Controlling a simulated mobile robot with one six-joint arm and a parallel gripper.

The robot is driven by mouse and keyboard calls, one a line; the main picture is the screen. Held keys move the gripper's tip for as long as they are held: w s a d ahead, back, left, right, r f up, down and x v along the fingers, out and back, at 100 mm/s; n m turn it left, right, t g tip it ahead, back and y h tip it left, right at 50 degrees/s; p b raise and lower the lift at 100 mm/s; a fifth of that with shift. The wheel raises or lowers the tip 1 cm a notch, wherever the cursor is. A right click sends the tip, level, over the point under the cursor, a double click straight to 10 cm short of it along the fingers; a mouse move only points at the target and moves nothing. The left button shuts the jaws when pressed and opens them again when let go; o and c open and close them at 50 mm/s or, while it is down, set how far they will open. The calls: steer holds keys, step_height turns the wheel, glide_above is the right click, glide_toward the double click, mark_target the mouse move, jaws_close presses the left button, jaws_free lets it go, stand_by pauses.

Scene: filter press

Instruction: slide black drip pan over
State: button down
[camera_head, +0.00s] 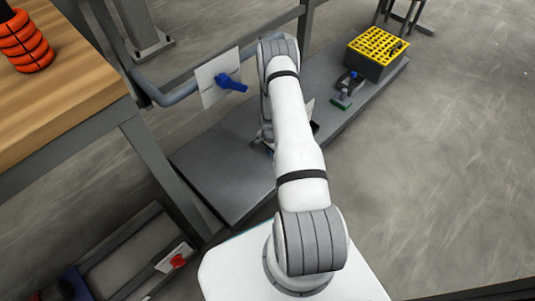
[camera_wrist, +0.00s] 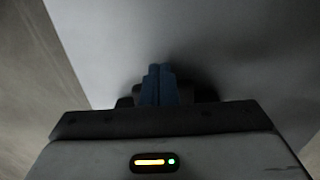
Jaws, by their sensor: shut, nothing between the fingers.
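A long, low dark grey slab (camera_head: 222,170) runs from the lower left to the upper right in the head view. I cannot tell whether its dark left part is the drip pan. A small black piece (camera_head: 314,127) shows just right of my forearm, mostly hidden by the arm; I cannot tell what it belongs to. In the wrist view my gripper's blue fingers (camera_wrist: 159,82) are together and empty, close to a smooth grey surface (camera_wrist: 220,40). Contact cannot be made out. In the head view the arm hides the fingers.
A blue lever valve (camera_head: 231,83) on a white plate sits behind the slab. A blue-and-green item (camera_head: 346,90) and a yellow-topped box (camera_head: 377,48) stand toward the slab's far end. A wooden bench (camera_head: 60,90) with orange rings is at left. The floor at right is clear.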

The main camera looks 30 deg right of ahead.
steer(key=shift+a, duration=0.1)
steer(key=shift+r, duration=0.3)
step_height(320, 180, up, 9)
steer(key=p, duration=0.6)
steer(key=shift+r, duration=0.2)
steer(key=shift+s, duration=0.1)
